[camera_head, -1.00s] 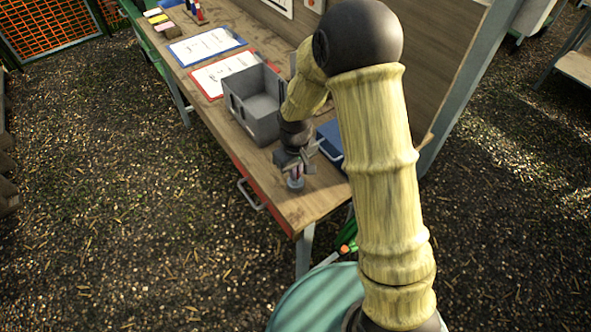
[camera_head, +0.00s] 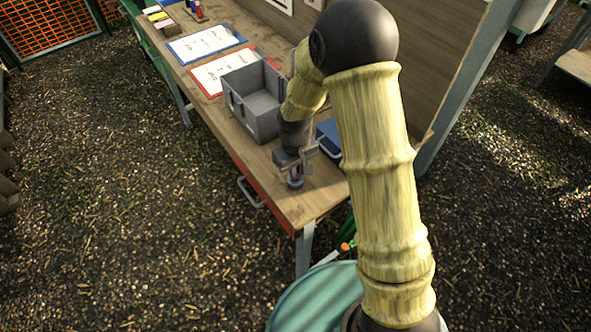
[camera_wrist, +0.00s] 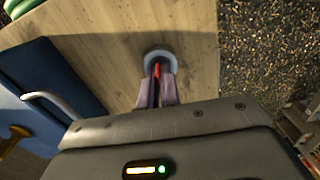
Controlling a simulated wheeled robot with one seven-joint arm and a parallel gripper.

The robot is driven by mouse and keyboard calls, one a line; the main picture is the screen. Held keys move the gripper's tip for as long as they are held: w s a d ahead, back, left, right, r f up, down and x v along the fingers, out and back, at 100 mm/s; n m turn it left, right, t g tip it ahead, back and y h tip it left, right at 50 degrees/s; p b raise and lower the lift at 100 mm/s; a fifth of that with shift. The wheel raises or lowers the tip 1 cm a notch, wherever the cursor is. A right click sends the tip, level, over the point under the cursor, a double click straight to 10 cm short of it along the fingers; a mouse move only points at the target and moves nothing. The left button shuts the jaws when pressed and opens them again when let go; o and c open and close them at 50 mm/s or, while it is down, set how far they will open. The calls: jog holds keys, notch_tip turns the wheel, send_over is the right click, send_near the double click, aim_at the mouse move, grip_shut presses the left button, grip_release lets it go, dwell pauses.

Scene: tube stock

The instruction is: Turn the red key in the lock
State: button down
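The lock (camera_wrist: 160,56) is a round grey-blue piece on the wooden bench top, near the bench's front corner. In the head view the lock (camera_head: 295,183) shows just under my gripper (camera_head: 296,172). The red key (camera_wrist: 157,70) stands at the lock as a thin red strip. In the wrist view the pinkish fingers of my gripper (camera_wrist: 157,82) lie close on both sides of the key, and they look shut on it. The lower part of the key is hidden by the fingers and the lock.
A grey open bin (camera_head: 254,98) stands on the bench (camera_head: 240,140) left of my arm. A blue case (camera_head: 329,138) with a handle lies right behind my gripper. Two clipboards (camera_head: 222,70) (camera_head: 205,42) lie farther along. The bench's front edge is close to the lock.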

jog(key=m+p, duration=0.1)
jog(key=m, duration=0.5)
jog(key=shift+m, duration=0.3)
jog(key=shift+m+p, duration=0.85)
jog(key=shift+m, duration=0.95)
jog(key=shift+m+p, duration=0.7)
jog(key=shift+m, duration=0.8)
jog(key=shift+m+p, duration=0.6)
jog(key=shift+m, duration=0.5)
jog(key=shift+m+p, duration=1.4)
jog(key=shift+m, duration=1)
